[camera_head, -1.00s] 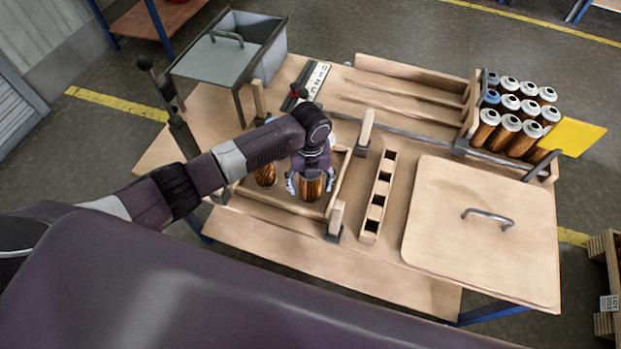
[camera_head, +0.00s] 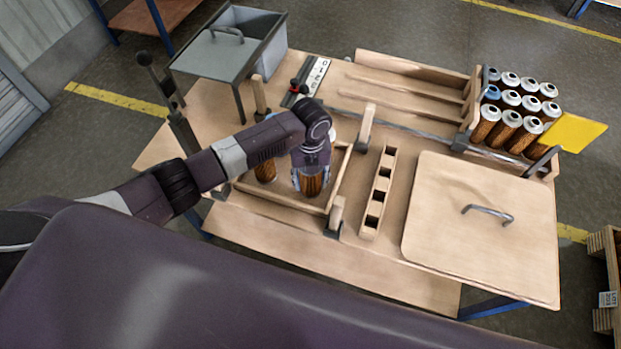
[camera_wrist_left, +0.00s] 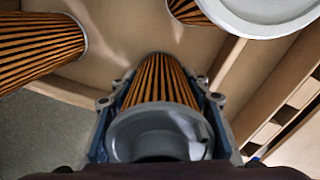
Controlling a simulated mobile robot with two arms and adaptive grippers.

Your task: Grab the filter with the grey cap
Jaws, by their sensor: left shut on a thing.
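My left gripper (camera_head: 311,180) is shut on a filter with orange-brown pleats (camera_head: 312,186) in the shallow wooden tray (camera_head: 281,205). In the left wrist view this filter's cap (camera_wrist_left: 155,132) is grey, and the gripper's fingers (camera_wrist_left: 160,118) lie on both sides of it. The filter looks upright; I cannot tell whether it still touches the tray floor. A second filter (camera_head: 265,171) stands to its left in the tray. In the left wrist view, a filter with a white cap (camera_wrist_left: 275,8) is at the top right. My right gripper is not in view.
A wooden block with square holes (camera_head: 378,195) and a flat board with a handle (camera_head: 480,240) lie right of the tray. A grey lidded bin (camera_head: 232,50) is behind, and a rack of several filters (camera_head: 515,110) is at the far right.

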